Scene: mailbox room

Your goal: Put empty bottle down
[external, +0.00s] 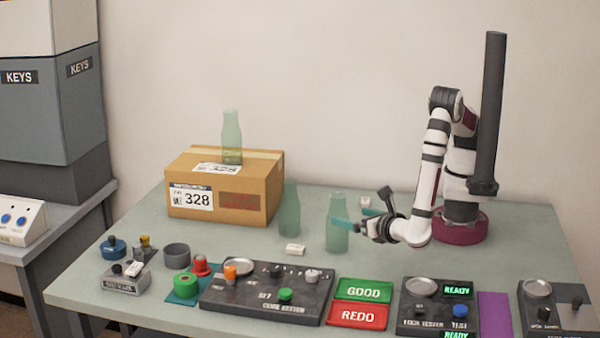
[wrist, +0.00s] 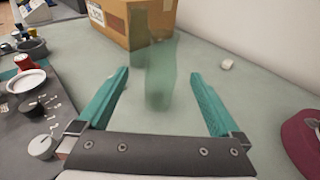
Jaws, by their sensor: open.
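Three translucent green bottles show in the external view. One bottle (external: 337,228) stands upright on the table right by my gripper (external: 348,217). A second bottle (external: 289,212) stands upright to its left, beside the box. A third bottle (external: 231,138) stands on top of the cardboard box (external: 225,205). My gripper is open and low over the table, its teal fingers spread. In the wrist view a bottle (wrist: 158,85) shows between and just ahead of the fingertips (wrist: 158,74), with clear space on both sides. Another green shape overlaps behind it.
A dark control panel (external: 250,307) with knobs lies in front, beside the green GOOD pad (external: 364,290) and red REDO pad (external: 358,315). A small white block (external: 295,249) lies near the bottles.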

